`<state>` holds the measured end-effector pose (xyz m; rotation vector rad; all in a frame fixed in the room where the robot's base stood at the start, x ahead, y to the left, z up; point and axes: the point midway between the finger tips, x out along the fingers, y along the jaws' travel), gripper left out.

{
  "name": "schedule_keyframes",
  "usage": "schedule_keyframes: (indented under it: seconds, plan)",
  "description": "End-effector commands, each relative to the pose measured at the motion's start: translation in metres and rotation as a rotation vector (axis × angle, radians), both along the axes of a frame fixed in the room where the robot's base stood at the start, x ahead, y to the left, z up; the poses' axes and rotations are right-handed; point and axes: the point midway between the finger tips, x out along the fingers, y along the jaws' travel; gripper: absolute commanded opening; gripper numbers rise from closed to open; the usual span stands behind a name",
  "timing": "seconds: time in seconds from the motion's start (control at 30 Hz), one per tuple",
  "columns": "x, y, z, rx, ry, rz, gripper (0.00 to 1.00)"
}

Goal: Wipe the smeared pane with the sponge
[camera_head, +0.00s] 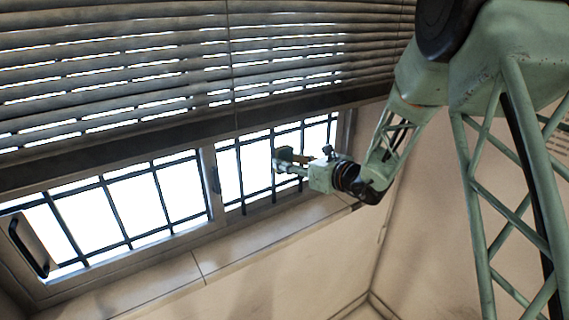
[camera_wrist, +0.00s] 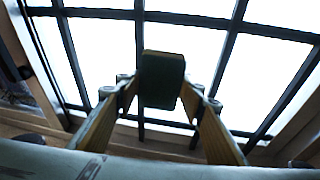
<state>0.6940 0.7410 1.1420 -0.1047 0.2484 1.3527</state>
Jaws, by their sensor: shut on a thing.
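My gripper (camera_head: 286,162) is at the right-hand window, its fingers reaching toward the barred pane (camera_head: 257,158). In the wrist view my gripper (camera_wrist: 160,93) is shut on a dark, block-shaped sponge (camera_wrist: 162,70), one finger on each side. The sponge shows in the head view as a small brownish block (camera_head: 284,153) at the fingertips. In the wrist view the pane (camera_wrist: 92,40) lies behind the sponge, bright white and crossed by dark bars. Glare hides any smear. I cannot tell whether the sponge touches the pane or bars.
A slatted blind (camera_head: 120,90) hangs over the upper window. A second barred window (camera_head: 145,205) is to the left, with a dark handle (camera_head: 30,247) at its left end. A pale sill (camera_head: 235,258) runs below. A wall (camera_head: 425,240) stands at the right.

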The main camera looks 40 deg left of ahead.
Motion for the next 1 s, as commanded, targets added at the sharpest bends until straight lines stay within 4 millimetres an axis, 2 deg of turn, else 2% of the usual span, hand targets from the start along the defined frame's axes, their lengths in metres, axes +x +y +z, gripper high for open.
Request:
schedule_keyframes:
  seconds: [0.47,1.0]
  plan:
    - [0.003,-0.001,0.000,0.000,0.000,0.000,0.28]
    - [0.030,-0.008,0.000,0.000,0.000,-0.001,0.28]
